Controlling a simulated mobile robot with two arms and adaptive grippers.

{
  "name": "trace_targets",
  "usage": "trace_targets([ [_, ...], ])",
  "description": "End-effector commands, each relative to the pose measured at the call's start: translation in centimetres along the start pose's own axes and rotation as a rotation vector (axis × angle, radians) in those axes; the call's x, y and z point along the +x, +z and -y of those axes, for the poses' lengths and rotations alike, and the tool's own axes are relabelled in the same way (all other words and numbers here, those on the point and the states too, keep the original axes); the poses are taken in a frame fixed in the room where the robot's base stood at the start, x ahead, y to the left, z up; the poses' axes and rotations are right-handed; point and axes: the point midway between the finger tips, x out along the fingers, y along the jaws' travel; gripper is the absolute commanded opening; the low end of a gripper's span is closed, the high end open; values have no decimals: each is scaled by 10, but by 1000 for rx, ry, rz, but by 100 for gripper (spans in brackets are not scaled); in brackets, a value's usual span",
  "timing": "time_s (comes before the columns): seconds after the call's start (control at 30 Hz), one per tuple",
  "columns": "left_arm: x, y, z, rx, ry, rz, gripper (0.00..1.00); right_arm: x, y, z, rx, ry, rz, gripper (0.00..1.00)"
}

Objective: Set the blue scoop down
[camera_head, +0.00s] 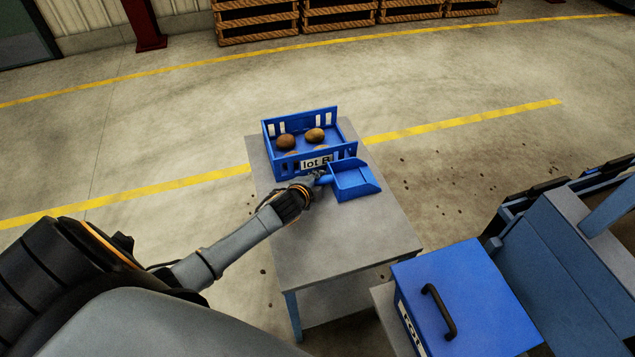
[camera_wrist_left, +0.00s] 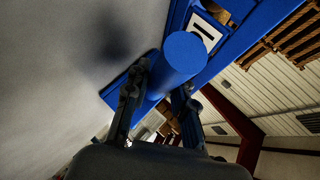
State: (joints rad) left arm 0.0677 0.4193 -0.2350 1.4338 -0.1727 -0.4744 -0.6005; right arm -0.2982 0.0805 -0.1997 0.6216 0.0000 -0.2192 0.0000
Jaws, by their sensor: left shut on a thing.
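The blue scoop (camera_head: 354,180) is at the front right corner of the blue crate in the head view, over the grey table (camera_head: 345,245). My left gripper (camera_head: 318,178) is shut on the scoop's handle. In the left wrist view the round end of the handle (camera_wrist_left: 185,52) sits between the two fingers (camera_wrist_left: 158,98). I cannot tell whether the scoop touches the tabletop. My right gripper is not in view.
The blue crate (camera_head: 307,163), labelled lot B, stands at the table's far end with potatoes (camera_head: 315,135) in it. The near half of the tabletop is clear. A blue box with a black handle (camera_head: 440,312) stands at the lower right, beside blue machinery (camera_head: 560,245).

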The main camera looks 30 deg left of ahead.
Motion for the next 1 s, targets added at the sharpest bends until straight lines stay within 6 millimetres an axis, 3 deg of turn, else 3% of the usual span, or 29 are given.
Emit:
trace_targets([
  [0.37, 3, 1, -3, 0, -5, -1, 0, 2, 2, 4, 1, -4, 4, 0],
  [0.4, 4, 2, -4, 1, -3, 0, 27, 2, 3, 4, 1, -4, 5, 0],
  [0.5, 3, 2, -4, 1, -3, 0, 47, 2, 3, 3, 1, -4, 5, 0],
  [0.87, 1, 1, -1, 1, -3, 0, 47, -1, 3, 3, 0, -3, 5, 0],
  [1.0, -12, 1, -2, 1, -2, 0, 47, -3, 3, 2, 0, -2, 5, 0],
])
